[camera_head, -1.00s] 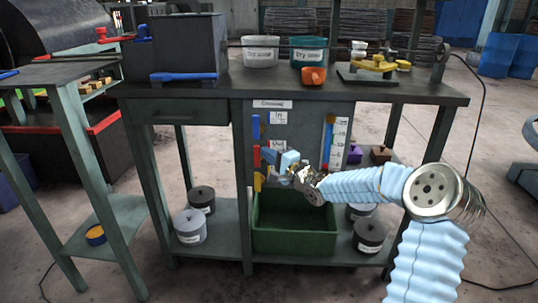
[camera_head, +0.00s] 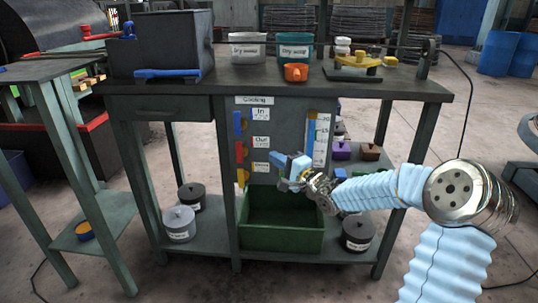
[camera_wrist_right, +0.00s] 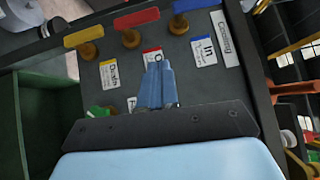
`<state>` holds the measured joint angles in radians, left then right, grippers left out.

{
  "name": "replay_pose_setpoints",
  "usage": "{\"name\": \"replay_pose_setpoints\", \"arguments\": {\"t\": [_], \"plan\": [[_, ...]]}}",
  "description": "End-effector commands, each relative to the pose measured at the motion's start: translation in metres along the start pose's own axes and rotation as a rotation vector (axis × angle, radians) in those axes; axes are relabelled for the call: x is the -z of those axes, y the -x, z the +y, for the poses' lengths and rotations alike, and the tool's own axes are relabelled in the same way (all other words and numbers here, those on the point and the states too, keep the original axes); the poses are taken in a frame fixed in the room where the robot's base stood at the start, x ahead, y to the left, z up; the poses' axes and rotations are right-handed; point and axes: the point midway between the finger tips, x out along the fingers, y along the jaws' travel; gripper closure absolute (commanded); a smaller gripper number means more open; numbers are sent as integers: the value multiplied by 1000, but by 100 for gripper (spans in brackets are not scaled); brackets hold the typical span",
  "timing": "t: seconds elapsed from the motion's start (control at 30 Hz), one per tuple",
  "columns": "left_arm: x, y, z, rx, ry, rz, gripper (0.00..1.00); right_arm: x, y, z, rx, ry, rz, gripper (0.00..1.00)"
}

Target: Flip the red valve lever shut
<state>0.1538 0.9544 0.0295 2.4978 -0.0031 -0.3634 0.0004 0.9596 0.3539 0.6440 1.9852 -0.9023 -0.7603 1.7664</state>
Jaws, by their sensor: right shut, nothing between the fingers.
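The red valve lever (camera_head: 240,152) is on the front panel (camera_head: 280,120), between the blue lever (camera_head: 238,123) above and the yellow lever (camera_head: 241,178) below. It stands upright in the head view, in line with the other two. In the right wrist view the red lever (camera_wrist_right: 137,18) sits on a brass stem, parallel to the blue lever (camera_wrist_right: 195,6) and yellow lever (camera_wrist_right: 83,35). My right gripper (camera_head: 285,161) is shut and empty, to the right of the red lever and apart from it. Its blue fingers (camera_wrist_right: 159,82) are together. My left gripper is out of view.
A green bin (camera_head: 282,246) stands on the shelf below the levers. A gauge (camera_head: 315,138) is on the panel's right side. Dark lidded pots (camera_head: 357,233) stand on the lower shelf. A red handle (camera_head: 100,33) shows at the back left.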

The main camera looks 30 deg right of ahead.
Motion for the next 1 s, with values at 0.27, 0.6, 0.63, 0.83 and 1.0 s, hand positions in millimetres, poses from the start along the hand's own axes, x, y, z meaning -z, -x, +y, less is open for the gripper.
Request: {"name": "replay_pose_setpoints", "arguments": {"t": [0.27, 0.6, 0.63, 0.83, 1.0], "plan": [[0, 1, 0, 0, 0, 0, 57, 0, 33, -2, -1, 1, 0, 100], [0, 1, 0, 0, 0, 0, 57, 0, 36, -2, 0, 0, 0, 100], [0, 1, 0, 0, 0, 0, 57, 0, 36, -2, 0, 0, 0, 100], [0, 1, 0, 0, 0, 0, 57, 0, 36, -2, -1, 0, 0, 100], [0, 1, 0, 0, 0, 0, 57, -10, 31, 29, -53, 14, 4, 100]]}}
